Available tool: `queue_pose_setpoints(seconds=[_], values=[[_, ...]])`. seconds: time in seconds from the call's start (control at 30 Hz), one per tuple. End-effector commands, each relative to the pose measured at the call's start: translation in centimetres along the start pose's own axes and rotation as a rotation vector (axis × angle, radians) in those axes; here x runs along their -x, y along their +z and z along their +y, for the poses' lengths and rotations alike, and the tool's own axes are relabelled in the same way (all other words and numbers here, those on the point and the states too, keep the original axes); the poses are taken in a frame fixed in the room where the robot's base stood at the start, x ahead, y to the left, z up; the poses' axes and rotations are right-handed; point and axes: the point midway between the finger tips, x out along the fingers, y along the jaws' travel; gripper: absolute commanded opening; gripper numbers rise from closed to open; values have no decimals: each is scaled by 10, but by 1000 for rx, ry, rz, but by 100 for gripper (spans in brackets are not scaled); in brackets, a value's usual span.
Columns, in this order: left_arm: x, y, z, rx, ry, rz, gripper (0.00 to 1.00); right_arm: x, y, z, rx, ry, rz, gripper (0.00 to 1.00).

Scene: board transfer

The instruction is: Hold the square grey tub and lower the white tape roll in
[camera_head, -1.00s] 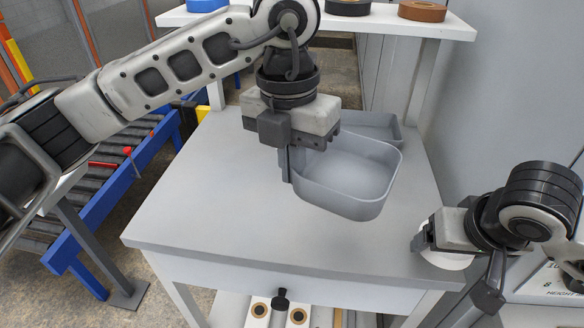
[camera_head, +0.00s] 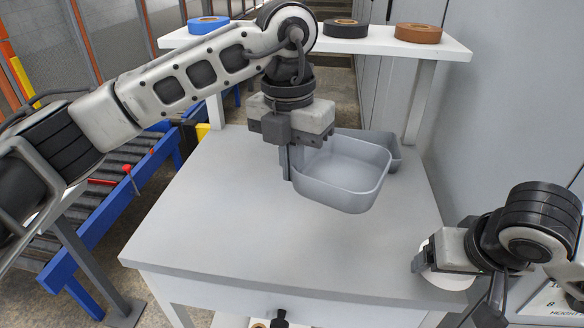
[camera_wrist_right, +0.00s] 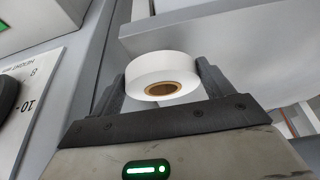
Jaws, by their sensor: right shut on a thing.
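The square grey tub (camera_head: 345,190) is open-topped, above or on the grey table, in the middle of the head view. My left gripper (camera_head: 291,165) points down at its left wall, with dark fingers at the rim; how tightly they close on it is not clear. My right gripper (camera_head: 432,262) is at the right edge of the table, apart from the tub. It is shut on the white tape roll (camera_head: 448,282), partly hidden by the gripper there. The right wrist view shows the roll (camera_wrist_right: 155,70) between both fingers, with its brown core facing the camera.
Another grey tub (camera_head: 396,152) stands behind the first one. A white shelf (camera_head: 290,46) at the back carries a blue roll (camera_head: 208,25), a black roll (camera_head: 345,29) and a brown roll (camera_head: 418,33). The table's front left (camera_head: 210,220) is clear. A grey wall rises at right.

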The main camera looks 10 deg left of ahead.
Motion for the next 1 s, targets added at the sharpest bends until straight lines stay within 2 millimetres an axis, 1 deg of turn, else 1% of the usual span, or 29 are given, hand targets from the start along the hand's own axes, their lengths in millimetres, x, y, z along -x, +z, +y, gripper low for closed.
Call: queue_pose_setpoints(seconds=[1.0], values=[[2, 45, 25, 1, 0, -1, 0, 12, -5, 0, 0, 0, 1, 37]])
